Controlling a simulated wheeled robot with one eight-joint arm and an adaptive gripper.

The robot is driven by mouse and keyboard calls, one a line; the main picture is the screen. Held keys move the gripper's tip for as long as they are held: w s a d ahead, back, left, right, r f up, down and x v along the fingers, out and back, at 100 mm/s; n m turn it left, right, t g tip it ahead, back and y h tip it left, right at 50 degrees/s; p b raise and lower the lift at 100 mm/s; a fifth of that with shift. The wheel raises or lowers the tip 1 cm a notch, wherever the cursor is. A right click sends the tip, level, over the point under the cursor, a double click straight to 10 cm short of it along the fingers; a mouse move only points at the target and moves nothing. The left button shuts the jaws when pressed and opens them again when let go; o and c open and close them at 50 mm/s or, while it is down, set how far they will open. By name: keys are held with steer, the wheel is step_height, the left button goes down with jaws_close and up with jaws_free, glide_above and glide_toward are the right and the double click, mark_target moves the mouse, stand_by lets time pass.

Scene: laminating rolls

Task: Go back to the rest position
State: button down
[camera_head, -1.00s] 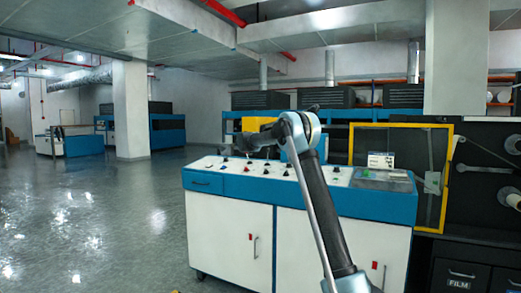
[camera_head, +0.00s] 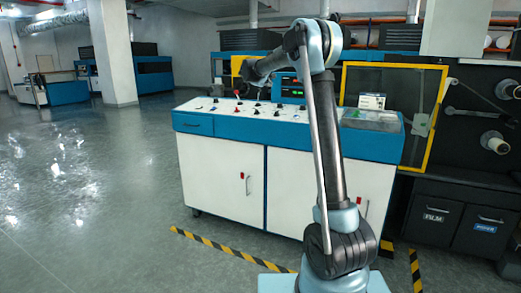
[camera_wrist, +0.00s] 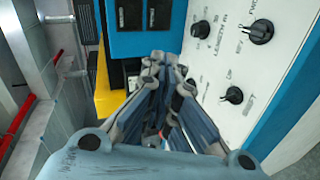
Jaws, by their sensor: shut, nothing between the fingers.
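My gripper (camera_wrist: 163,62) is in the middle of the wrist view, with its fingers closed together and nothing visible between them. The wrist view shows the console's white panel (camera_wrist: 222,75) with black knobs to the right of the fingers. I cannot tell the exact gap between fingers and panel.
A yellow-framed door (camera_head: 432,120) and black machine with rollers (camera_head: 494,142) stand at the right. Yellow-black tape (camera_head: 225,248) marks the floor before the white cabinet (camera_head: 220,172). The floor (camera_head: 90,200) at the left is open.

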steer(key=s+d+f+m+g, duration=0.2)
steer(key=s+d+f, duration=0.3)
steer(key=s, duration=0.7)
steer(key=s+d+f+m+g, duration=0.25)
steer(key=s+d, duration=0.45)
steer(key=s, duration=0.5)
steer(key=s+d+f+m+g, duration=0.2)
steer(key=s+d+f, duration=0.3)
steer(key=s, duration=0.7)
steer(key=s+f+m+g+y, duration=0.1)
steer(key=s+f+y, duration=0.1)
steer(key=s+f, duration=0.6)
steer(key=s+f+m+g+y, duration=0.1)
steer(key=s+f, duration=0.6)
steer(key=s, duration=0.8)
steer(key=s+a+f+m+g+y, duration=0.1)
steer(key=s+f+m+g+y, duration=0.1)
steer(key=s+f, duration=0.6)
steer(key=s, duration=0.4)
steer(key=shift+f+m+y, duration=0.3)
steer(key=shift+f+m, duration=0.05)
steer(key=shift+g, duration=0.25)
steer(key=shift+w+f, duration=0.2)
steer(key=shift+w, duration=0.2)
